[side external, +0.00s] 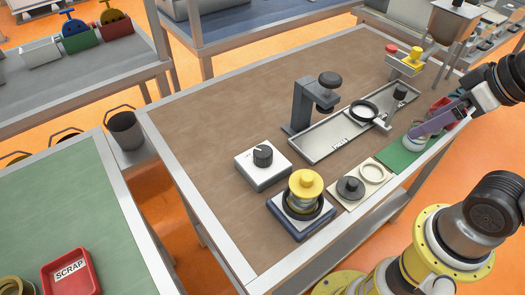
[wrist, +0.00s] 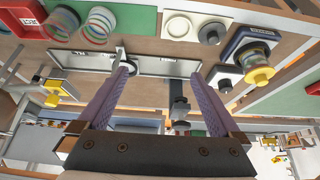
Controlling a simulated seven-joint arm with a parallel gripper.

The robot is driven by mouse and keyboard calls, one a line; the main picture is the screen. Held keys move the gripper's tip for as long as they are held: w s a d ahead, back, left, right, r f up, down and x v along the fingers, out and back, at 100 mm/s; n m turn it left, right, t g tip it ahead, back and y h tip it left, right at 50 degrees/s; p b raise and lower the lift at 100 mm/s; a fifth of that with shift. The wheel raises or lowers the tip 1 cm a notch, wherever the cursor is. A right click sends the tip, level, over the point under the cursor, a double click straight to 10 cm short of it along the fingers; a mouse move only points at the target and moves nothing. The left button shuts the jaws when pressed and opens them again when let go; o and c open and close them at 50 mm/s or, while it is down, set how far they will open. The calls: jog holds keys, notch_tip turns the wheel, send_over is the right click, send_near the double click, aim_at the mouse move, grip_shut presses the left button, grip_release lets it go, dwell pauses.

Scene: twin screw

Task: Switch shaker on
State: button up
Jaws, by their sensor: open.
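A unit with a dark blue base (side external: 300,222) carries a stacked round vessel with a yellow knob (side external: 305,182); it looks like the shaker. It also shows at upper right in the wrist view (wrist: 257,62). Behind it, a white box (side external: 262,178) bears a black rotary knob (side external: 263,155); in the wrist view the knob (wrist: 225,86) is right of my fingers. The dial marking is too small to read. My gripper (side external: 414,134), with purple fingers, is at the table's right side, above the green mat, away from the knob. In the wrist view its fingers (wrist: 160,72) are spread and empty.
A long metal tray (side external: 320,152) with a ring holder lies mid-table, beside a grey stand (side external: 303,105). A cream plate (side external: 378,186) holds a black knobbed disc and a pale ring. A green mat (side external: 398,160) is at right. The table's left half is clear.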

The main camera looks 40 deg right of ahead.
jog(key=shift+c, duration=1.1)
jog(key=shift+s+f, duration=0.1)
jog(key=shift+s, duration=0.05)
jog(key=shift+c, duration=0.4)
jog(key=w+a+r+n+g, duration=0.2)
jog(key=w+a+r+n, duration=0.3)
jog(key=w+r, duration=0.45)
jog(key=n+g, duration=0.4)
jog(key=n, duration=0.4)
send_over(263, 151)
notch_tip(263, 151, down, 7)
notch_tip(263, 151, down, 14)
jog(key=shift+r, duration=0.1)
jog(key=shift+c, duration=0.3)
